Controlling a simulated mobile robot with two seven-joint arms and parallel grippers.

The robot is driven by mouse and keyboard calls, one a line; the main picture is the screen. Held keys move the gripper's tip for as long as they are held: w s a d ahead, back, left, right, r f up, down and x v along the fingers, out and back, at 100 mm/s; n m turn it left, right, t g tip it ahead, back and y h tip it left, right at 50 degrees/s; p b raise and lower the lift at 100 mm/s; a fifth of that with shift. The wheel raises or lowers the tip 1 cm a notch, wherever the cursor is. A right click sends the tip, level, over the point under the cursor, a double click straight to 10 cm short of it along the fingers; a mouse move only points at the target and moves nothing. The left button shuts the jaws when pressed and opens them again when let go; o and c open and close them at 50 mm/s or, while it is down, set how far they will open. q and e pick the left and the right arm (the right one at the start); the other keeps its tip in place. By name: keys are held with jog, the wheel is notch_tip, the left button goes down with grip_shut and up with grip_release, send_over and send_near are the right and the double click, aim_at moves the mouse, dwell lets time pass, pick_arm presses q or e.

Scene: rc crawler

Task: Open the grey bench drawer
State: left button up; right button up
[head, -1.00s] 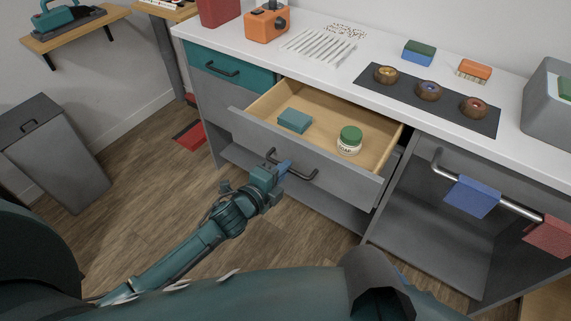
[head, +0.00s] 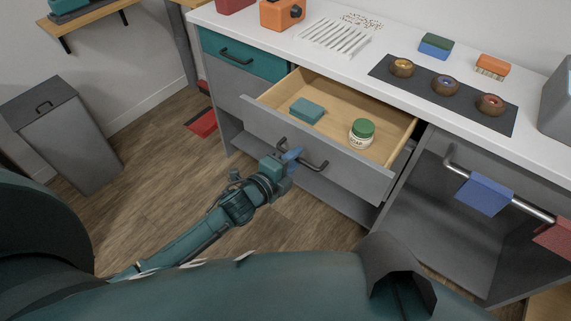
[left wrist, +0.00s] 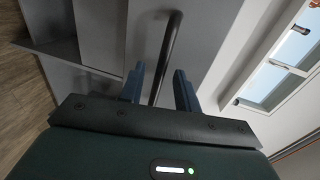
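The grey bench drawer (head: 350,166) is pulled well out below the white worktop in the head view. Its pale wooden inside shows, with a teal block (head: 307,111) and a white soap jar with a green lid (head: 361,134) in it. A dark bar handle (head: 315,164) is on its front. My left gripper (head: 291,156) is at the left part of this handle. In the left wrist view, my left gripper (left wrist: 159,90) has its blue fingers apart, with the handle bar (left wrist: 166,55) between them and gaps beside it. My right gripper is not in view.
A closed teal drawer (head: 235,62) is left of the open one. An open cabinet with a towel rail and a blue cloth (head: 484,195) is at the right. A grey bin (head: 65,140) stands at the left.

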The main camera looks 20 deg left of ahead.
pick_arm(q)
jog(key=v, duration=1.3)
